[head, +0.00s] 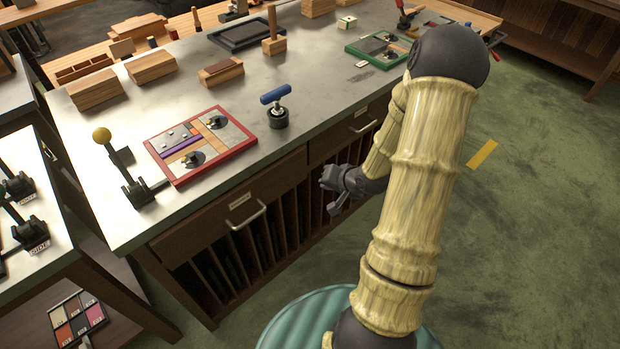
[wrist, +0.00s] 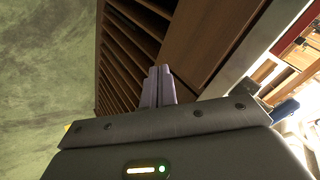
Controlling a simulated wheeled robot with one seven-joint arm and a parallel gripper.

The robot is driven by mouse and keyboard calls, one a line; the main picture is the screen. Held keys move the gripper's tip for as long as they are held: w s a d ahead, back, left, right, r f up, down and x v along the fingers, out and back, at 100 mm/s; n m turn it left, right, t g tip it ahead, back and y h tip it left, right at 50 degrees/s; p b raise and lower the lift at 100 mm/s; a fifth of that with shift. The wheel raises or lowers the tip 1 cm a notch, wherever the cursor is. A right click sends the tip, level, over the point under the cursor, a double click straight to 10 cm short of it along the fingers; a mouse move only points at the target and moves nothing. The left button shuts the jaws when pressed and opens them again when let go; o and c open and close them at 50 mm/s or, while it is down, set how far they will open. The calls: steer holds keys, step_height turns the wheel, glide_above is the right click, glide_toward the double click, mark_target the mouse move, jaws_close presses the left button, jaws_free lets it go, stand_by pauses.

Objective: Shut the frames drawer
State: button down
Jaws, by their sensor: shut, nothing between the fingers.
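Two wooden drawer fronts sit under the metal counter's edge in the head view. The left drawer (head: 205,222) has a pale label and a bar handle (head: 247,215). The right drawer (head: 330,142) also has a label and a bar handle (head: 364,121). The labels are too small to read, so I cannot tell which is the frames drawer, nor how far either stands out. My gripper (head: 340,205) is in front of the cabinet, near the slots below the right drawer. In the wrist view its fingers (wrist: 158,87) are together and empty, pointing along the brown wooden front (wrist: 205,40).
Open vertical slots (head: 225,270) run below the drawers. On the counter (head: 310,65) stand a red-framed tray (head: 200,145), a blue-handled tool (head: 277,105) and a yellow-knobbed lever (head: 125,170). Green floor to the right is clear apart from a yellow strip (head: 482,154).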

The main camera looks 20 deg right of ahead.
mark_target(303, 168)
steer(key=d+f+m+t+y+b, duration=0.2)
steer(key=d+f+m+t+b, duration=0.1)
steer(key=d+f+m+t, duration=0.1)
steer(key=shift+d+f+m+t, duration=0.15)
steer(key=shift+f+m+t, duration=0.2)
steer(key=shift+m+t, duration=0.7)
steer(key=x, duration=1.3)
steer(key=shift+w+a+r, duration=0.1)
steer(key=shift+a+r, duration=0.15)
steer(key=shift+r, duration=0.1)
steer(key=shift+w+p, duration=0.3)
